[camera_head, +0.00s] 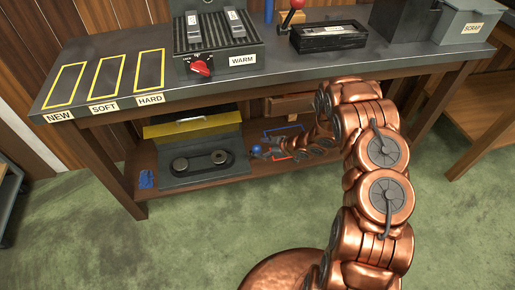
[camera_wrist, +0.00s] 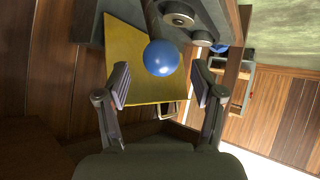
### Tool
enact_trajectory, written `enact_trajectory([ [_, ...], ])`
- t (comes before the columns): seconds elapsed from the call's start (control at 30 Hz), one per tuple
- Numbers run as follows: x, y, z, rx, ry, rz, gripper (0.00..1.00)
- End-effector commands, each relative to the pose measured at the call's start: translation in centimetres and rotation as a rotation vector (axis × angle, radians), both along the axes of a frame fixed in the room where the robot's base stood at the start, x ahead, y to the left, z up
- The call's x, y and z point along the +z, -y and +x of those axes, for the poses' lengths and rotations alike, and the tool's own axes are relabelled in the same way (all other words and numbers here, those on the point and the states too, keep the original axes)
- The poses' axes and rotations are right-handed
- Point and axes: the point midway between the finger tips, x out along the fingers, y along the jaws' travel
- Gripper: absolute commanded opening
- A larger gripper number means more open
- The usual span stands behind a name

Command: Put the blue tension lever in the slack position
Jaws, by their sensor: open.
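The blue tension lever shows as a round blue knob (camera_head: 256,149) at the right end of the belt machine (camera_head: 190,179) on the lower shelf. In the wrist view the blue knob (camera_wrist: 161,57) sits ahead of and between my fingertips, in front of a yellow panel (camera_wrist: 130,88). My gripper (camera_wrist: 160,84) is open, with a finger on each side below the knob and nothing held. In the head view my gripper (camera_head: 270,152) reaches under the bench from the right, close to the knob.
The bench top (camera_head: 120,60) is close above my arm. A yellow cover (camera_head: 190,127) tops the machine, and a belt (camera_head: 203,162) runs on its front. A blue object (camera_head: 146,179) lies at the shelf's left. A drawer (camera_head: 290,104) hangs above my wrist.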

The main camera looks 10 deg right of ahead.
Motion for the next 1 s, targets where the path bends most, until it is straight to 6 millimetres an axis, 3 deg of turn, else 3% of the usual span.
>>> enact_trajectory([
  [0.5, 4.4, 4.7, -3.8, -0.002, 0.002, -0.001, 0.67],
  [1.0, 4.9, 5.1, -4.3, 0.0, 0.002, 0.002, 0.67],
])
